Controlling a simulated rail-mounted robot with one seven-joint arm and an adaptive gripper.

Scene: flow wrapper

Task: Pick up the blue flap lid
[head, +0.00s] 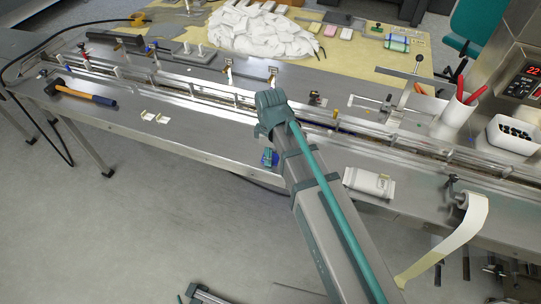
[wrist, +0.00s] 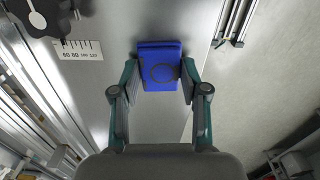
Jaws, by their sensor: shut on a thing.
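The blue flap lid (wrist: 160,72) is a small, squarish blue piece with a faint round outline on its face. In the wrist view it lies between the two teal fingertips of my gripper (wrist: 160,77), which are shut on its left and right sides. My arm hides most of the gripper there. I cannot tell whether the lid touches the surface below it.
A steel bench (head: 215,140) carries a long railed conveyor behind my arm. A white packet (head: 369,183) lies to the right, and a hammer (head: 82,94) to the left. In the wrist view a marked scale strip (wrist: 80,50) is at upper left and metal bars (wrist: 233,22) at upper right.

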